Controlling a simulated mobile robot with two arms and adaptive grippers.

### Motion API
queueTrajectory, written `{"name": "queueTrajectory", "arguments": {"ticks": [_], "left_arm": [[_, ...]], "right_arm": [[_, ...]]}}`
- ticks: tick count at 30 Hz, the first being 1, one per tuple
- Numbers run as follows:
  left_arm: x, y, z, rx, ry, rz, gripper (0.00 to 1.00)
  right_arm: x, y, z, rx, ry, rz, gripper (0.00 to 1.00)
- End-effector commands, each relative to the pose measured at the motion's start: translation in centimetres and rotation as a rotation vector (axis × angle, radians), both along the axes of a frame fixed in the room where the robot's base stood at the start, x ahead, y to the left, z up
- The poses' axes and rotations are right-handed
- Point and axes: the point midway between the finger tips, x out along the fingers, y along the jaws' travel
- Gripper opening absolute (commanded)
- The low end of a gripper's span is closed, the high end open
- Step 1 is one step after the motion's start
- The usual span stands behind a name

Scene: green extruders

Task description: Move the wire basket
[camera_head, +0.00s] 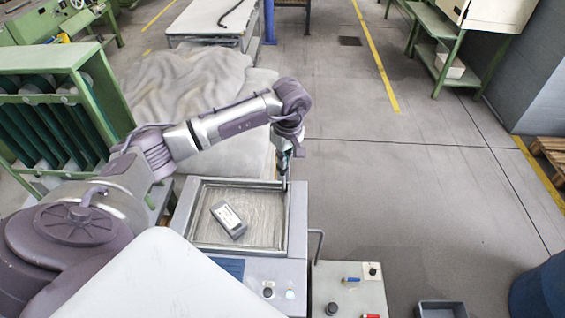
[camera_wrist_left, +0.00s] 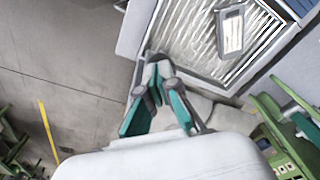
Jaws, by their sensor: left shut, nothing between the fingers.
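The wire basket (camera_head: 262,222) appears as a rectangular metal-framed tray with a ridged, wire-like floor, set in the top of a grey unit. The basket also shows at the top of the left wrist view (camera_wrist_left: 186,42). My left gripper (camera_head: 284,172) points down at the basket's far right corner. In the left wrist view its fingers (camera_wrist_left: 157,68) are together and empty, near the rim; whether they touch it is not clear. My right gripper is not in view.
A control box with knobs (camera_head: 348,285) stands right of the unit, with a bent bar handle (camera_head: 318,243) beside it. A green rack (camera_head: 55,115) stands at left and a draped cover (camera_head: 190,90) behind. A blue drum (camera_head: 545,290) is at lower right.

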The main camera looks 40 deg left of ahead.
Motion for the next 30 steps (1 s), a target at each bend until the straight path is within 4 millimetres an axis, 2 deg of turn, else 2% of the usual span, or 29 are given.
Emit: {"name": "queueTrajectory", "arguments": {"ticks": [1,15,17,22,30], "left_arm": [[0.0,0.0,-1.3,0.0,0.001,0.0,0.0],[0.0,0.1,-6.9,0.002,0.002,0.0,0.0],[0.0,0.1,-6.2,0.001,0.001,0.0,0.0],[-0.1,-0.2,-6.0,0.001,0.0,-0.001,0.0],[-0.8,-2.9,-5.0,0.0,-0.001,-0.002,0.0]], "right_arm": [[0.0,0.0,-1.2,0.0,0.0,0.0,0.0],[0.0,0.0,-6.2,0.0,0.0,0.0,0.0],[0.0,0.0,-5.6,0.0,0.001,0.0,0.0],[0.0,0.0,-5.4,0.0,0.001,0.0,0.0],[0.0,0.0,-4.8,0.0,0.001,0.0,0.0]]}}
